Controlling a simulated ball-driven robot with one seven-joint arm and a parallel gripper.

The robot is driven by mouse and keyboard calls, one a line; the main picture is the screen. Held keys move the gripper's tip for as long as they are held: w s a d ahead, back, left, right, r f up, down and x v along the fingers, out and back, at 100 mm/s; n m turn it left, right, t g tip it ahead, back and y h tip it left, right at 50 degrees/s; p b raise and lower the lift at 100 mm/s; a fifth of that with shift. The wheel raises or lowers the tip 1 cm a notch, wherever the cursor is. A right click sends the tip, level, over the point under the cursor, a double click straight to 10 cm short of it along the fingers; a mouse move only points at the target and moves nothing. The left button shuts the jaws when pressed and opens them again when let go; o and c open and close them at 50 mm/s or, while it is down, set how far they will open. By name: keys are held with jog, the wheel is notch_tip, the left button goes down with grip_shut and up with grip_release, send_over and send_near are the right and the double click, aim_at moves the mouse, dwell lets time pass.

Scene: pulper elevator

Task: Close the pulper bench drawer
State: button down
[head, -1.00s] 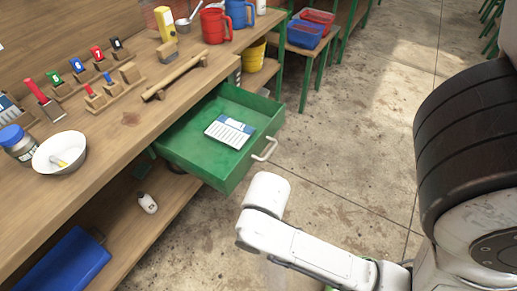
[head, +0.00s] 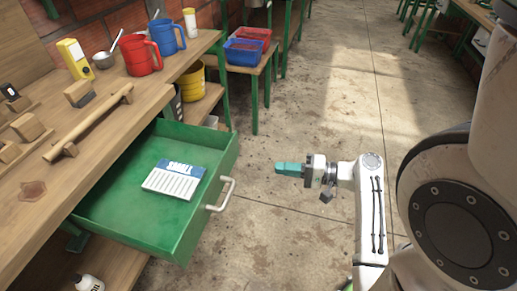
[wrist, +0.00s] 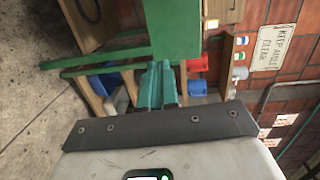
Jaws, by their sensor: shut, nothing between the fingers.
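The green drawer (head: 150,232) of the wooden bench stands pulled well out in the head view. A white and blue card (head: 175,182) lies flat inside it. Its white handle (head: 224,194) is on the front face, toward the right. My gripper (head: 278,168) has teal fingers that are shut and empty. It is to the right of the drawer front in the picture, apart from the handle, pointing left. In the wrist view the shut teal fingers (wrist: 158,82) show at the centre, with a green surface (wrist: 172,30), probably the drawer, beyond them.
The bench top holds a wooden rolling bar (head: 90,122), a red mug (head: 140,55), a blue mug (head: 166,38) and a yellow device (head: 76,58). A small table with red and blue bins (head: 244,52) stands behind the drawer. The concrete floor (head: 300,235) right of the drawer is clear.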

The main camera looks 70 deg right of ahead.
aim_at(236, 149)
jog(key=shift+m+t+h, duration=0.5)
jog(key=w, duration=0.4)
jog(key=w+d, duration=0.1)
jog(key=w, duration=0.3)
jog(key=w+r, duration=0.1)
jog(key=w, duration=0.3)
jog(key=shift+w+d+r, duration=0.1)
jog(key=shift+w+d, duration=0.05)
jog(key=shift+d, duration=0.25)
jog(key=shift+w, duration=0.25)
jog(key=w+b, duration=0.1)
jog(key=w, duration=0.7)
jog(key=w+b, duration=0.1)
jog(key=w, duration=0.8)
jog(key=w+b, duration=0.2)
jog(key=w, duration=0.7)
jog(key=shift+a, duration=0.3)
jog(key=shift+w, duration=0.25)
jog(key=shift+w+r, duration=0.15)
jog(key=shift+a, duration=0.15)
